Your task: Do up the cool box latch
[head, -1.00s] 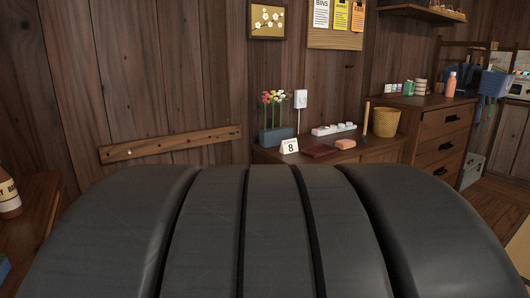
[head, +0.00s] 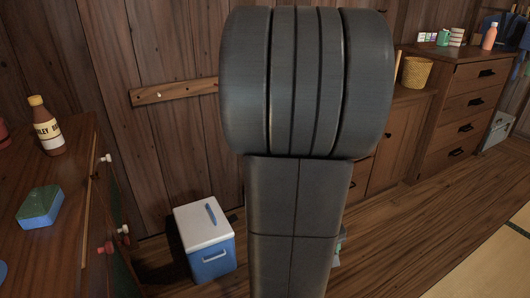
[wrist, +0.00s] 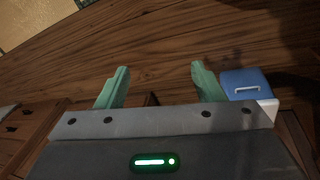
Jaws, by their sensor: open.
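The cool box (head: 212,262) stands on the wooden floor by the wall in the head view, with a blue body, a white lid that looks down, and a pale handle on its front. The cool box (wrist: 245,82) also shows at the right of the wrist view, beside the right finger. My gripper (wrist: 160,68) has two green fingers spread wide with nothing between them. In the head view my arm hides most of the gripper.
A wooden cabinet (head: 60,180) stands at the left, bearing a sauce bottle (head: 45,128) and a sponge (head: 40,207). Knobs stick out from its side towards the cool box. A chest of drawers (head: 465,105) stands at the back right. The floor (head: 410,230) at the right is clear.

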